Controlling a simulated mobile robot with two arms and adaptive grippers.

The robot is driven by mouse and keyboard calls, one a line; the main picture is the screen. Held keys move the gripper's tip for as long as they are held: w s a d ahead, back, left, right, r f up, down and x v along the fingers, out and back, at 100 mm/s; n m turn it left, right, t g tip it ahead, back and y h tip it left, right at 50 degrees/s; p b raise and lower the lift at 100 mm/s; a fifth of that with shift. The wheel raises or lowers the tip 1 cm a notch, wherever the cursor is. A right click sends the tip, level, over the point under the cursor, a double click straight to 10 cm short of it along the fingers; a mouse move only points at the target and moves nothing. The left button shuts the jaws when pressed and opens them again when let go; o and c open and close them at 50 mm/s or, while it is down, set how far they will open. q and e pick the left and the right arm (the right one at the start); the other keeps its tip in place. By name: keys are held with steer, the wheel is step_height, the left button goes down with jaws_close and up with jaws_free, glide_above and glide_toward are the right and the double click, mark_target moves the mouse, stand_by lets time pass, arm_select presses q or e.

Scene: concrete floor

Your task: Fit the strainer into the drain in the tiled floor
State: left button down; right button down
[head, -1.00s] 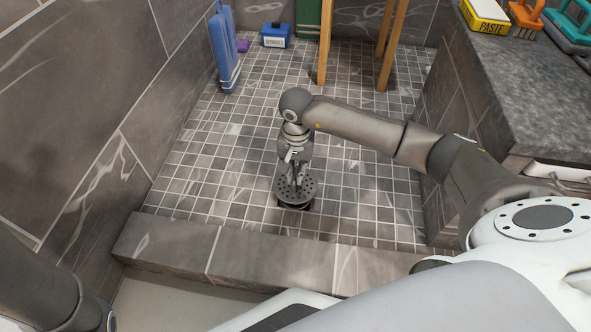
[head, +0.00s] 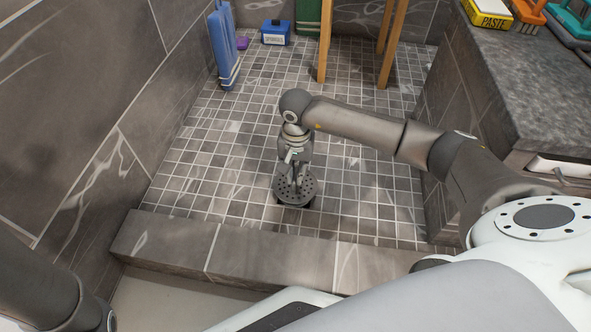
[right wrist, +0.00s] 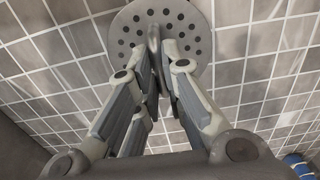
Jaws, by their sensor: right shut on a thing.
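The strainer (head: 306,190) is a round grey disc with many small holes, low over the tiled floor in the head view. My right gripper (head: 295,177) comes down from above and is shut on the strainer's upright grip. In the right wrist view the fingers (right wrist: 158,68) close on that grip, with the strainer disc (right wrist: 196,25) beyond them. Only a little dark edge of the drain (head: 279,201) shows under the strainer; the rest is hidden. I cannot tell whether the strainer touches the drain. My left gripper is out of view.
A raised tiled curb (head: 270,255) runs in front of the shower floor. A stone counter (head: 500,85) stands at the right. Wooden legs (head: 325,45), a blue upright object (head: 222,50) and a blue box (head: 276,34) are at the back. Tiles around the strainer are clear.

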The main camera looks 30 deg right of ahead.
steer(key=shift+f+b, duration=1.25)
steer(key=shift+f, duration=0.6)
steer(key=c, duration=1.5)
jaws_free()
steer(key=shift+o, duration=0.2)
step_height(320, 180, up, 12)
steer(key=shift+s+r, duration=0.1)
